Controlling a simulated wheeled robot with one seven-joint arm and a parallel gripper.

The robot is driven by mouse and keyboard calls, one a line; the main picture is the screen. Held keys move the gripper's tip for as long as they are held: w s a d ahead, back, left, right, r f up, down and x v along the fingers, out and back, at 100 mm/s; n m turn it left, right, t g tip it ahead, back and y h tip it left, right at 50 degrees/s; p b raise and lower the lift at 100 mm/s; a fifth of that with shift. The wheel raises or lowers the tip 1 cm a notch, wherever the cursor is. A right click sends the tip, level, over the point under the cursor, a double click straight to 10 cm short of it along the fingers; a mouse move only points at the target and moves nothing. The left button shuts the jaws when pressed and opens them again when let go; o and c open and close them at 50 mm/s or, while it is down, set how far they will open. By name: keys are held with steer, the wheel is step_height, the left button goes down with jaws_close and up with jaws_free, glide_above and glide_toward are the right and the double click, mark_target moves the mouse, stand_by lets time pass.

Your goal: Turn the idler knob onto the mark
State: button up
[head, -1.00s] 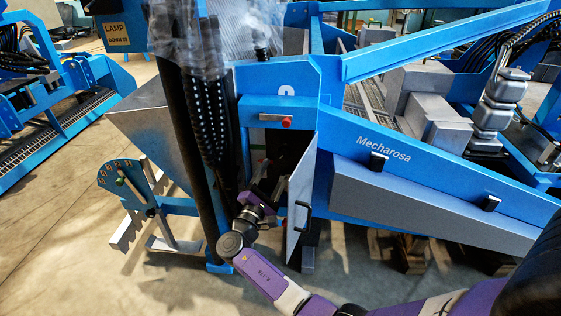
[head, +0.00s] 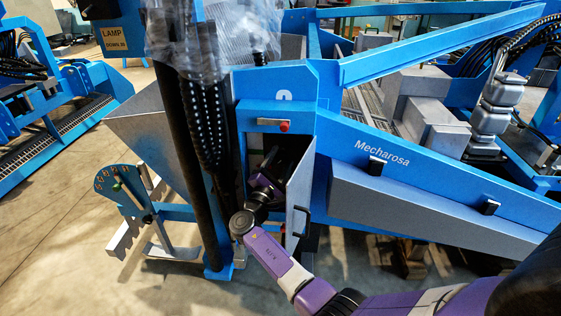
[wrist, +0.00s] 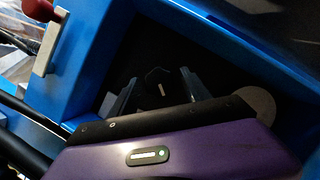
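In the wrist view a dark knob (wrist: 157,77) with a short pale line on it sits deep in a shadowed recess; I take it to be the idler knob. My gripper (wrist: 158,88) is open, its two fingers apart to the left and right of the knob. I cannot tell whether they touch it. The mark beside the knob cannot be made out in the dark. In the head view my gripper (head: 268,162) reaches into the dark opening of the blue housing (head: 272,113), and the knob is hidden there.
A grey door (head: 299,190) with a black handle stands open at the right of the opening, close to my arm. A red knob (head: 284,126) on a metal plate is above the opening. Black hoses (head: 208,130) hang at the left. A pale disc (wrist: 262,104) shows right of my gripper.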

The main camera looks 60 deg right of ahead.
jaws_close()
steer(key=shift+m, duration=0.3)
steer(key=shift+w+m+g+y+b, duration=0.1)
steer(key=shift+m+g+y+b, duration=0.4)
steer(key=shift+m, duration=0.6)
steer(key=m+y+b, duration=0.1)
steer(key=m, duration=0.2)
steer(key=shift+a+r+m+g, duration=0.1)
steer(key=shift+m+g, duration=0.3)
steer(key=m+y, duration=0.2)
steer(key=m, duration=0.3)
steer(key=shift+r, duration=0.15)
steer(key=m+y, duration=0.1)
steer(key=m, duration=0.1)
steer(key=m+t+y+p, duration=0.1)
steer(key=m, duration=0.1)
steer(key=shift+r+t, duration=0.1)
steer(key=shift+t, duration=0.2)
steer(key=shift+s+m+t+y+p, duration=0.15)
steer(key=shift+m+t+y, duration=0.3)
steer(key=shift+m, duration=0.5)
steer(key=shift+s+m+t+y+p, duration=0.15)
steer(key=shift+m+t+y, duration=0.25)
steer(key=shift+m, duration=0.55)
steer(key=shift+w, duration=0.1)
